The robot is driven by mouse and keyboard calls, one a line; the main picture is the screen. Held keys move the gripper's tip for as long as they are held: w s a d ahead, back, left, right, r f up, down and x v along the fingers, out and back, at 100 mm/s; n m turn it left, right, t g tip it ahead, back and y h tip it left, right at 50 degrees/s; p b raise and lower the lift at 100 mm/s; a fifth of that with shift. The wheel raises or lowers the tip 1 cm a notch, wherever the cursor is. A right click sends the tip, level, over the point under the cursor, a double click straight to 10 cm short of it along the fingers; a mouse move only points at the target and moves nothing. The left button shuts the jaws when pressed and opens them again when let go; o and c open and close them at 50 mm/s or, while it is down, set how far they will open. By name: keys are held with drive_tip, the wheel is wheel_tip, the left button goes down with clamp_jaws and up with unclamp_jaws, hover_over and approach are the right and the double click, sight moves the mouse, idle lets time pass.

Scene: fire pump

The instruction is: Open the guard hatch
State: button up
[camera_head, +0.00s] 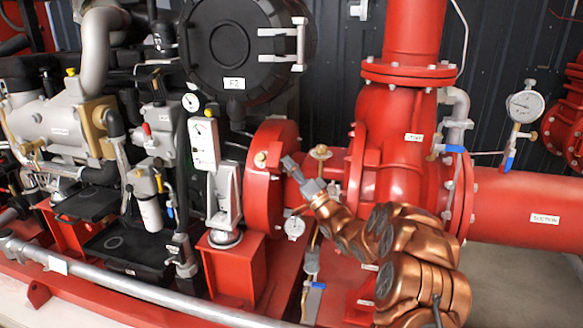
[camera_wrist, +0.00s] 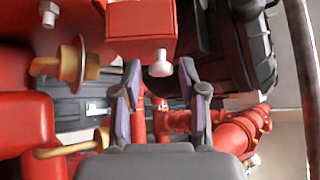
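My gripper (camera_wrist: 160,82) is open in the wrist view, with its two purple-padded fingers apart and nothing held. A red box-like part (camera_wrist: 140,28) with a flat front face lies just beyond the fingertips. A pale round knob (camera_wrist: 160,66) sticks out from it and appears between the two tips, with no clear contact. I take this red part to be the guard hatch, though no label shows. In the head view my gripper (camera_head: 291,165) is beside the large red round housing (camera_head: 266,190); the knob cannot be made out there.
A brass fitting (camera_wrist: 75,64) and a brass handle (camera_wrist: 75,149) are left of my gripper in the wrist view. In the head view, a black round cover (camera_head: 225,45) is above, a small gauge (camera_head: 294,227) below, and red pump piping (camera_head: 405,125) to the right.

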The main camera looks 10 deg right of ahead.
drive_tip(key=shift+o, duration=0.4)
drive_tip(key=v, duration=1.2)
